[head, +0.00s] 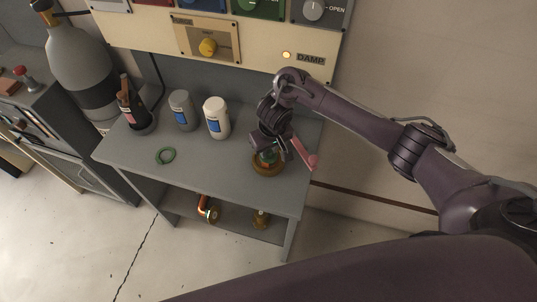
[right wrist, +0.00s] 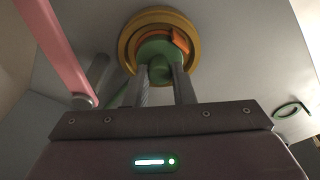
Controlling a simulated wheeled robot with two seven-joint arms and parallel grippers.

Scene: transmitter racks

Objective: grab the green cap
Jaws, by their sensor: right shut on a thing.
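The green cap (right wrist: 157,52) sits in a round brass-coloured fitting (right wrist: 133,24) with an orange piece at its side, in the right wrist view. In the head view the fitting (head: 268,167) stands on the right part of the grey table, and the cap is mostly hidden by my gripper. My right gripper (right wrist: 162,78) is shut on the green cap, its two fingers on either side of it. In the head view my right gripper (head: 267,150) points down over the fitting. My left gripper is not in view.
On the grey table (head: 210,165) are a green ring (head: 166,155), a white bottle (head: 216,117), a grey bottle (head: 183,110) and a holder with tools (head: 134,107). A pink rod (head: 303,152) is beside my gripper. The lower shelf holds a copper pipe piece (head: 206,208) and a brass part (head: 261,219).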

